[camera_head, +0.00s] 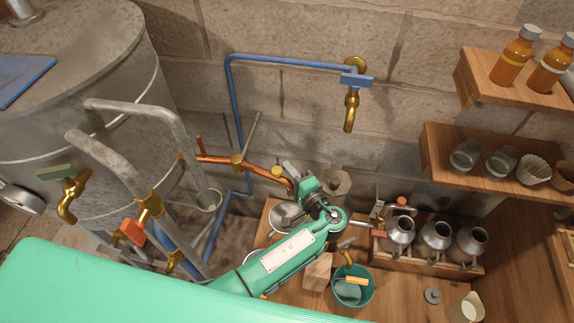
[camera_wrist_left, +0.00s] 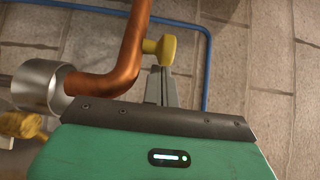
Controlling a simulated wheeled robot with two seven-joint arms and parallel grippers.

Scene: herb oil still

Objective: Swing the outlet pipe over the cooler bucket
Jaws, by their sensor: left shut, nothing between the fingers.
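The copper outlet pipe (camera_head: 250,166) runs from a brass joint on the left and bends down at its right end, beside my left gripper (camera_head: 291,170). In the left wrist view, the pipe (camera_wrist_left: 125,60) bends into a metal sleeve. A yellow knob (camera_wrist_left: 167,48) on the pipe is right by the shut, empty fingertips (camera_wrist_left: 160,72); I cannot tell whether they touch. A grey metal vessel (camera_head: 284,217) stands below, partly hidden by my left arm. A teal bucket (camera_head: 353,286) stands further right. I cannot tell which is the cooler bucket. My right gripper is out of view.
A large metal still (camera_head: 75,110) with bent pipes fills the left. A blue pipe (camera_head: 285,61) runs along the brick wall to a brass tap (camera_head: 351,105). Metal jars (camera_head: 400,235) stand in a wooden rack at right. Shelves (camera_head: 480,155) with bottles and glassware project above.

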